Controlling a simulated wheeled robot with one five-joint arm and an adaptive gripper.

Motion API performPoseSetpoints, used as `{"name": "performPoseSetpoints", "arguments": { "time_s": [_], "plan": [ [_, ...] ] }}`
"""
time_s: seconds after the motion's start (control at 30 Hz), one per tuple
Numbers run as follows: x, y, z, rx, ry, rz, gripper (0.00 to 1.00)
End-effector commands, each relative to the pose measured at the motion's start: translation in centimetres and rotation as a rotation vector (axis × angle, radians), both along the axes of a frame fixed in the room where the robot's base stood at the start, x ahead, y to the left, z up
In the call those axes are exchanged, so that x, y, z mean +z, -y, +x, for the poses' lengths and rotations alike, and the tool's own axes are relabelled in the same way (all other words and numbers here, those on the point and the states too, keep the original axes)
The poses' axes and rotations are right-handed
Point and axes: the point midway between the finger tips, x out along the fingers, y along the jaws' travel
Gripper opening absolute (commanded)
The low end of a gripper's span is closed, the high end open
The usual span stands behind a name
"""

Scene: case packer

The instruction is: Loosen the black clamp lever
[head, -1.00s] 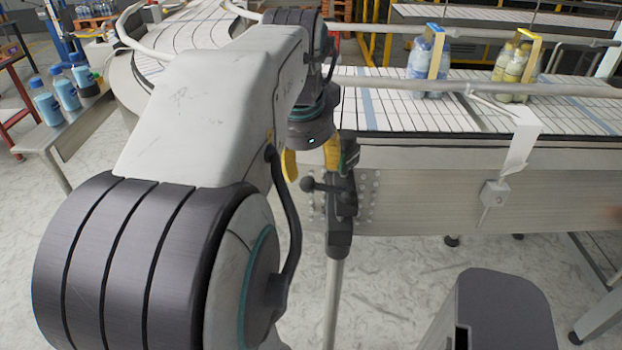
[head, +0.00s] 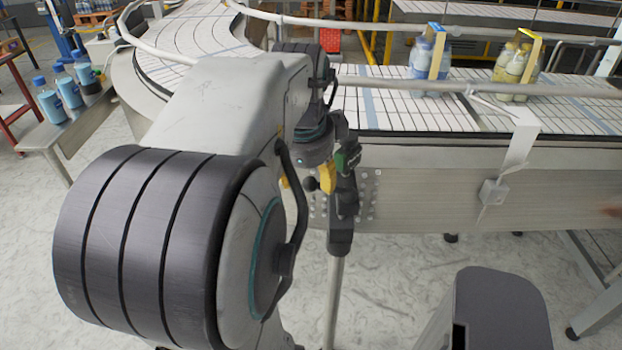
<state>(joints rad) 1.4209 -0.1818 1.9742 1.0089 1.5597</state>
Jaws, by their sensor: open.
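The black clamp lever (head: 310,184) shows as a small dark knob on the clamp bracket (head: 342,205), at the side of the conveyor. The bracket sits on top of a grey post. My gripper (head: 307,182) points down at the clamp, with one yellow fingertip to the right of the knob and a bit of the other to its left. The fingers are open and look to be around the lever. Whether they touch it I cannot tell. My arm hides much of the gripper and part of the lever.
The conveyor (head: 420,150) with its guide rail runs behind the clamp. Bottle packs (head: 428,66) stand on the belt at right. Several blue bottles (head: 66,92) stand on a side table at left. A grey box-shaped unit (head: 495,310) stands at front right.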

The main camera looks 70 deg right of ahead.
Motion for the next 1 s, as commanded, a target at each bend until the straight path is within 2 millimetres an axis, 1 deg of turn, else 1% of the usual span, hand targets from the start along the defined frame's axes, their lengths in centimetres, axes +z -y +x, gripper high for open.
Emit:
{"name": "performPoseSetpoints", "arguments": {
  "time_s": [0.03,0.1,0.3,0.5,0.8,1.0],
  "plan": [
    [-0.9,0.2,0.0,0.001,-0.001,0.004,0.54],
    [-1.7,0.4,0.1,0.001,-0.001,0.004,0.54],
    [-3.2,1.1,0.2,0.001,-0.001,0.002,0.54],
    [-3.9,1.3,0.2,0.001,0.000,0.001,0.54],
    [-3.9,1.3,0.2,0.002,-0.001,0.000,0.54],
    [-3.9,1.3,0.2,0.001,0.000,0.000,0.36]
  ]
}}
